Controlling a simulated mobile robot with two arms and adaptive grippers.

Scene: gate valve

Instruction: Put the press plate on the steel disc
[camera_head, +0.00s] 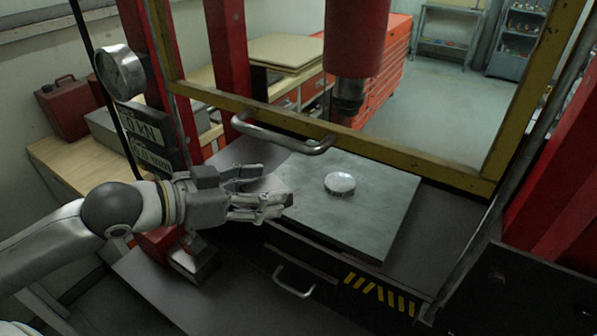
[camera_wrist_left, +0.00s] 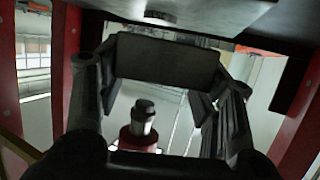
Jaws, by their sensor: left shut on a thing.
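The steel disc (camera_head: 340,182) is a small, round, bright piece lying flat on the wide grey press bed (camera_head: 387,215) under the ram. My left gripper (camera_head: 268,196) is at the left edge of the bed, left of the disc and apart from it. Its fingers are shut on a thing. In the left wrist view, a dark flat block, which looks like the press plate (camera_wrist_left: 166,60), sits between the fingers. In the head view the fingers largely hide it. My right gripper is not in view.
The red ram (camera_head: 356,40) with its dark tip hangs above the bed, behind the disc. A round gauge (camera_head: 120,72) stands at the left. The bed around the disc is clear.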

